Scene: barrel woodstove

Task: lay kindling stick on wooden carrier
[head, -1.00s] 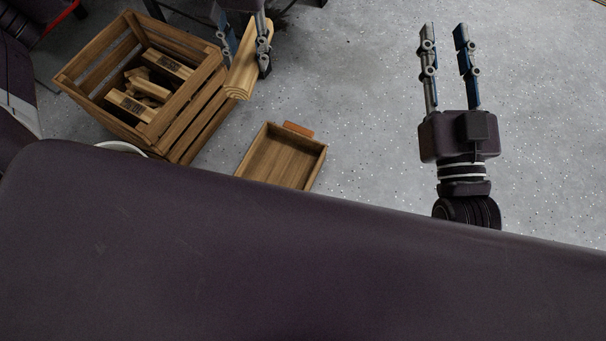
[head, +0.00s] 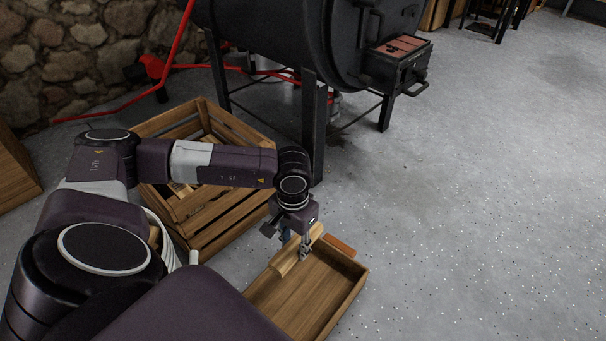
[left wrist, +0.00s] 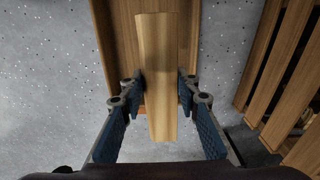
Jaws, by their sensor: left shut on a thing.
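The wooden carrier (head: 325,296) is a shallow tray on the floor in the lower middle of the head view, with a reddish-brown handle (head: 340,246) at its far end. My left gripper (head: 302,252) points down at the carrier's far left part. It is shut on the pale kindling stick (head: 285,265). In the left wrist view the stick (left wrist: 158,60) lies lengthwise over the carrier (left wrist: 118,40), between the fingers (left wrist: 162,82). I cannot tell whether it touches the carrier. My right gripper is out of view.
A slatted wooden crate (head: 215,225) stands left of the carrier, partly hidden by my left arm. The black barrel stove (head: 300,40) stands behind on thin legs. The speckled floor to the right is clear.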

